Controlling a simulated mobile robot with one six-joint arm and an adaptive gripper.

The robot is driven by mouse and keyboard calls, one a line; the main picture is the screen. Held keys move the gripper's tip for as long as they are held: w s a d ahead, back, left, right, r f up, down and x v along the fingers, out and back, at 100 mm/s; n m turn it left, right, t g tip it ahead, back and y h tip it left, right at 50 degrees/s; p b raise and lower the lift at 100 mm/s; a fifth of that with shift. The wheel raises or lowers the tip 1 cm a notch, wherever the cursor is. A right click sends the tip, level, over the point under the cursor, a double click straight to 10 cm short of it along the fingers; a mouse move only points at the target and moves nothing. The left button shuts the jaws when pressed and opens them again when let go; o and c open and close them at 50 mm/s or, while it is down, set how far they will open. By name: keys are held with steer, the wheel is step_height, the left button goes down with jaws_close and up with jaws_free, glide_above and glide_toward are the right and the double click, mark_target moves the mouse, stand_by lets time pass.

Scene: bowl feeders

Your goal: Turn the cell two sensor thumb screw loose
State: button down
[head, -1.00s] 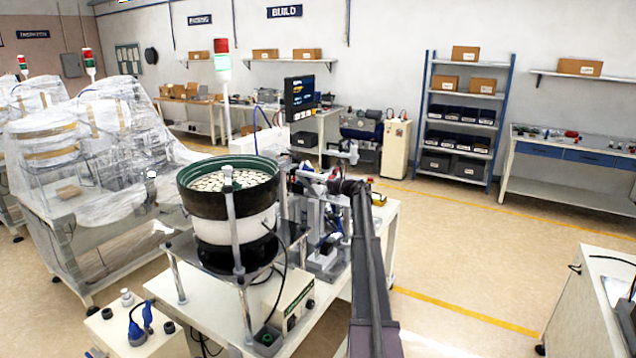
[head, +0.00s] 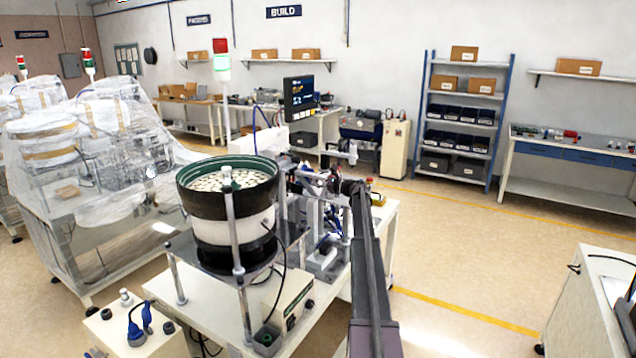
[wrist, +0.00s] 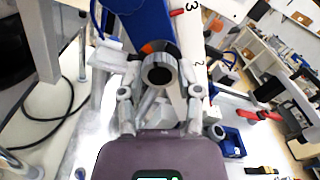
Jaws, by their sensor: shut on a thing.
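In the wrist view a grey round knob with a dark centre, which I take for the sensor thumb screw (wrist: 158,73), sits end-on in front of a blue part with a spot of orange. The two fingers of my gripper (wrist: 159,84) stand on either side of it and are shut on it. The exact finger contact is hard to make out. In the head view my arm reaches to the bowl feeder cell (head: 228,215); the screw and my fingertips are hidden there behind my arm and the cell's fixtures.
The green-rimmed bowl full of pale parts stands left of my arm. A monitor (head: 299,98) stands behind the cell. Black cables (wrist: 62,110) hang at left. Open floor (head: 470,250) is to the right.

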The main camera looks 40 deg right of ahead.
steer(key=n, duration=0.9)
steer(key=shift+w+d+r, duration=0.1)
steer(key=shift+w+r, duration=0.05)
stand_by(0.4)
steer(key=shift+c, duration=1.5)
jaws_free()
steer(key=shift+s, duration=0.25)
steer(key=v, duration=1.1)
steer(key=shift+s, duration=0.35)
steer(key=shift+s+d, duration=0.1)
